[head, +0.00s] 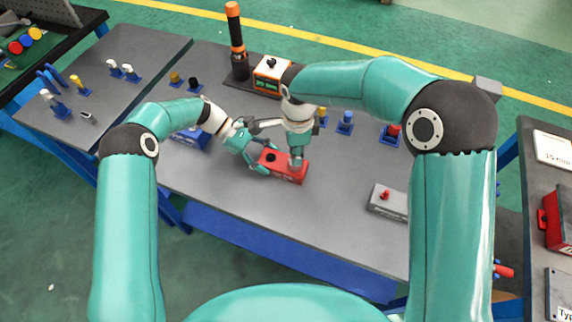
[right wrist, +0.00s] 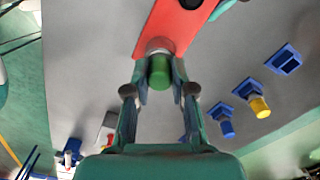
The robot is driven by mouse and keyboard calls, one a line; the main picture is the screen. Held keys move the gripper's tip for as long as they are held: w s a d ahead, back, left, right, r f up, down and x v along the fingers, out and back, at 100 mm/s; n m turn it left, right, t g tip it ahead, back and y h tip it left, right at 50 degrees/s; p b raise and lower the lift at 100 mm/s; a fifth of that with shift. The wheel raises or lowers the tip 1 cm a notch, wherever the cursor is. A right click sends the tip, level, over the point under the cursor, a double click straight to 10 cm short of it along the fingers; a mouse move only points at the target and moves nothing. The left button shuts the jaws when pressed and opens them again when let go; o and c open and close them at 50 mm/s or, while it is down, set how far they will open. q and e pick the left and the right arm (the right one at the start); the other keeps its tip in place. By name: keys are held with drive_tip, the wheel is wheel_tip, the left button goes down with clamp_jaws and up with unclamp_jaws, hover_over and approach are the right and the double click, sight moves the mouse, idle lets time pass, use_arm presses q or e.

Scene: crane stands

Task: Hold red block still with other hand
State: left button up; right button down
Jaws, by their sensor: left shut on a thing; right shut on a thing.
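The red block (head: 285,168) lies on the grey table near its middle; it also shows at the top of the right wrist view (right wrist: 188,28). My left gripper (head: 262,160) has its fingers around the left end of the block and is shut on it. My right gripper (head: 297,161) points down over the block's right part. In the right wrist view its fingers are shut on a green cylinder (right wrist: 160,72). The cylinder's far end meets a silvery collar at the block; I cannot tell how deep it sits. A dark hole shows in the block beside it.
A blue block (head: 191,138) lies left of the red one, close to my left arm. A grey block with a red knob (head: 387,201) lies to the right. Several small blue stands, one (head: 345,123) among them, and an orange-topped dark tool (head: 236,42) stand behind. The front table area is clear.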

drive_tip(key=shift+r, duration=0.1)
idle(0.4)
drive_tip(key=shift+r, duration=2.95)
use_arm(q)
drive_tip(key=o, duration=1.5)
drive_tip(key=shift+c, duration=0.2)
drive_tip(key=shift+a, duration=0.1)
drive_tip(key=v, duration=1.1)
drive_tip(key=shift+w+a+r, duration=0.15)
drive_tip(key=shift+a+r, duration=0.1)
